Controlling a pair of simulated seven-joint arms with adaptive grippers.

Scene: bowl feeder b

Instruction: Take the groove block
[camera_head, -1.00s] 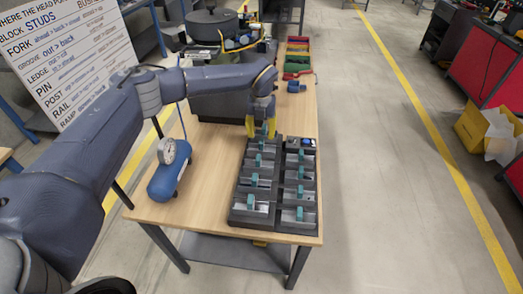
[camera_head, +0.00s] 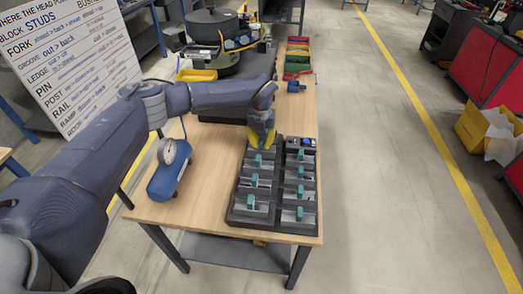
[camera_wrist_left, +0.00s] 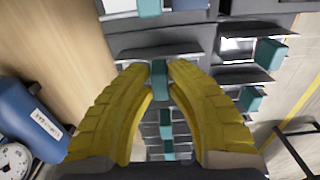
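My left gripper (camera_head: 261,146) is low over the back end of the left column of the dark compartment tray (camera_head: 249,224). In the left wrist view its two yellow fingers (camera_wrist_left: 160,72) stand on either side of a teal block (camera_wrist_left: 160,67), with their tips very close to it. I cannot tell whether they touch or grip it. More teal blocks stand upright in the other compartments, such as one at the front left (camera_head: 251,201) and one at the front right (camera_head: 299,213). Their shapes are too small to tell which has a groove. My right gripper is not in view.
A blue tank (camera_head: 167,181) with a gauge (camera_head: 175,153) is left of the tray on the wooden table (camera_head: 205,205). A dark bowl feeder (camera_head: 213,27), a yellow bin (camera_head: 197,75) and coloured bins (camera_head: 298,60) stand farther back. A lettered board (camera_head: 68,60) stands at left.

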